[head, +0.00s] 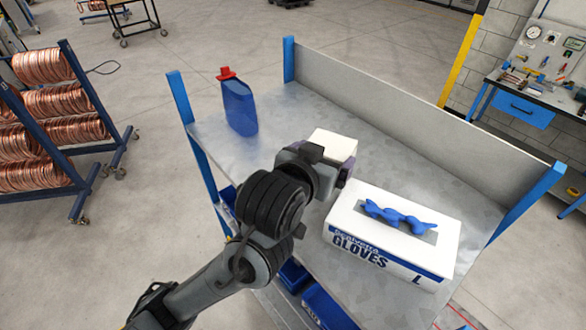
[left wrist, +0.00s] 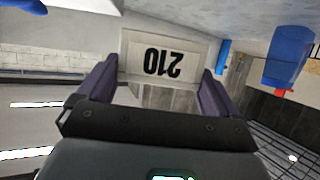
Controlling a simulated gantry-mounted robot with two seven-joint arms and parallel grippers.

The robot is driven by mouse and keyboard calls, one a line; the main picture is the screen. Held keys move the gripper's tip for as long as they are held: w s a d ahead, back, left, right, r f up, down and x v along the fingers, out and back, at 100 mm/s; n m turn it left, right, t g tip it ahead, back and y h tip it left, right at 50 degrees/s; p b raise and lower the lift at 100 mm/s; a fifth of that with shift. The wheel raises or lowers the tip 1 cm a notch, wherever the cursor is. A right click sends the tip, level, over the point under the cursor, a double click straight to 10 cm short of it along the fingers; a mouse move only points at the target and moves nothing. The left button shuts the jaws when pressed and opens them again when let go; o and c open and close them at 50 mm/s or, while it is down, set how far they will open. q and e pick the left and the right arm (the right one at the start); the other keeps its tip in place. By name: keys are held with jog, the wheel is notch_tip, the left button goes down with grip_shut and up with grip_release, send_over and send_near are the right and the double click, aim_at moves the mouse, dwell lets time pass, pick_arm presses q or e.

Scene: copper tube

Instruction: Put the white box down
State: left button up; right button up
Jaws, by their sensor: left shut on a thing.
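The white box (head: 332,144) is small and pale and is over the metal top of the cart, between the blue bottle and the glove box. My left gripper (head: 325,162) is shut on it, and my wrist hides its near side. In the left wrist view the white box (left wrist: 165,57) sits between the two purple fingers (left wrist: 158,88) and bears an upside-down "210". I cannot tell whether its underside touches the cart top. My right gripper is not in view.
A blue bottle (head: 239,106) with a red cap stands at the left of the cart top (head: 300,107). A glove box (head: 392,240) with blue gloves on it lies at the right. Blue corner posts and a back panel (head: 400,107) edge the cart. Bare metal shows behind the white box.

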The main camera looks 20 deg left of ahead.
pick_arm(q)
jog(key=a+f, duration=0.2)
jog(key=a, duration=0.1)
jog(key=a+f, duration=0.1)
jog(key=a, duration=0.1)
jog(key=shift+w+a+f, duration=0.1)
jog(key=shift+a+f, duration=0.1)
jog(key=shift+a, duration=0.05)
jog(key=shift+a+f, duration=0.4)
jog(key=shift+a, duration=0.4)
jog(key=shift+f, duration=1.6)
jog(key=shift+w+f, duration=0.1)
jog(key=shift+f, duration=0.3)
jog(key=shift+f, duration=0.15)
jog(key=o, duration=0.8)
jog(key=shift+f+b, duration=0.15)
jog(key=shift+b, duration=0.15)
jog(key=shift+o, duration=0.6)
